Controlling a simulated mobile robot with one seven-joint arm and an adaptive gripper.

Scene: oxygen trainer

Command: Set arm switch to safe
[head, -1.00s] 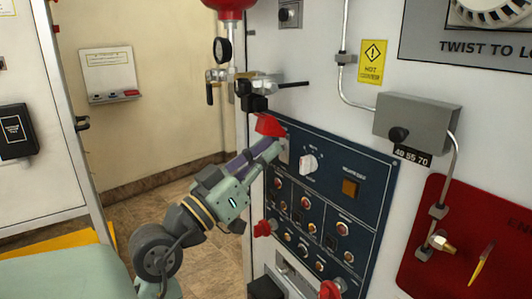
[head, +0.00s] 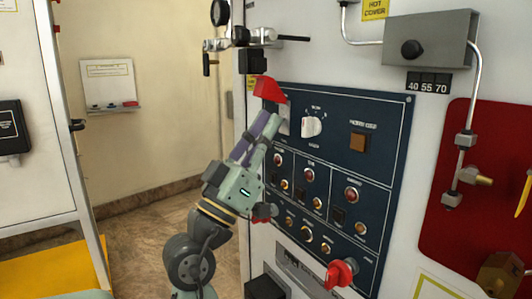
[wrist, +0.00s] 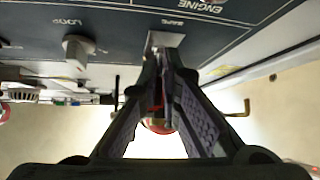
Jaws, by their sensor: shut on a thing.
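The dark blue control panel (head: 385,130) is on the white cabinet wall. At its upper left a red switch cover (head: 269,89) stands raised above a pale metal switch plate (head: 285,122). My gripper (head: 274,120) reaches up to this plate, just under the cover. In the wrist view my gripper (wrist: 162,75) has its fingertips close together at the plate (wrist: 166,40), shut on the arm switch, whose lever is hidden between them. Lettering that seems to read SAFE shows upside down beyond the plate. Some red of the cover (wrist: 158,125) shows between the fingers.
A white rotary knob (head: 311,126) sits just right of the plate, and an amber square button (head: 358,142) further right. Several small buttons fill the lower panel. A red knob (head: 340,274) juts out below. A black valve fitting (head: 252,60) overhangs above the cover.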

